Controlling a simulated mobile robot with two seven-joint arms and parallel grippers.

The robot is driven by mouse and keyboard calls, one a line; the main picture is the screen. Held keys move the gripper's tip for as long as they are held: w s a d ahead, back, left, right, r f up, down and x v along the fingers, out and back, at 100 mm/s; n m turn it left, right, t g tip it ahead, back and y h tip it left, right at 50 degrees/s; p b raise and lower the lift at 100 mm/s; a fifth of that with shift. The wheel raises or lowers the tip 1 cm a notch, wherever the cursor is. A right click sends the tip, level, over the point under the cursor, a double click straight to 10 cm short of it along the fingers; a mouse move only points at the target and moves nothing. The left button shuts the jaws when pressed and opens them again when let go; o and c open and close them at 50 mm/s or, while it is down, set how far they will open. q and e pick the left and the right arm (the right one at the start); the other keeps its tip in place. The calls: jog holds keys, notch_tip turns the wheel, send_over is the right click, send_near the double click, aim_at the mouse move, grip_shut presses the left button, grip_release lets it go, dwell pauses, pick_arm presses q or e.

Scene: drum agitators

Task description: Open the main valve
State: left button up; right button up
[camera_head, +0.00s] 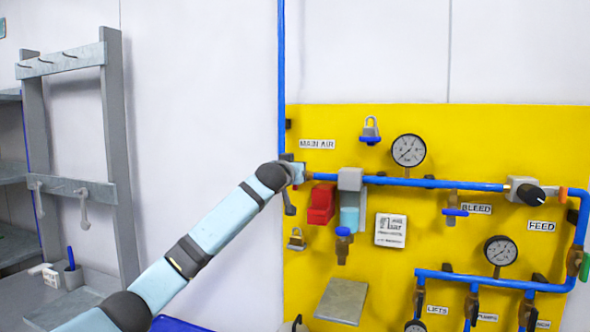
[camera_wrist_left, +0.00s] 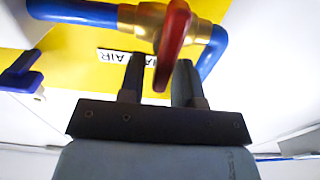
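The main valve shows in the left wrist view as a brass body (camera_wrist_left: 150,20) on the blue pipe, with a red lever handle (camera_wrist_left: 174,40). My left gripper (camera_wrist_left: 160,78) is open, its two dark fingers pointing at the valve. The lever's free end overlaps the gap between the fingers, close to the right finger; I cannot tell whether they touch. In the head view my left gripper (camera_head: 296,172) is at the panel's left edge, below the MAIN AIR label (camera_head: 317,144), and my arm hides most of the valve. My right gripper is not in view.
A padlock (camera_head: 297,240) hangs below my gripper. A grey rack (camera_head: 115,150) stands left.

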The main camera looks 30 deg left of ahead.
pick_arm(q)
grip_shut()
jog(key=shift+n, duration=0.3)
jog(key=shift+a+f+n+b, duration=0.1)
jog(key=shift+a+n+b, duration=0.05)
jog(key=shift+n+b, duration=0.3)
jog(key=shift+s+a+f+n+p, duration=0.1)
jog(key=shift+a+f+n+p, duration=0.4)
jog(key=shift+n, duration=2.25)
jog(key=shift+s+a+f+n+p, duration=0.1)
jog(key=shift+a+f+n+p, duration=0.4)
jog(key=shift+n, duration=2.25)
jog(key=shift+s+a+f+n+p, duration=0.15)
jog(key=shift+n+p, duration=0.6)
jog(key=shift+n, duration=2)
jog(key=shift+f, duration=0.1)
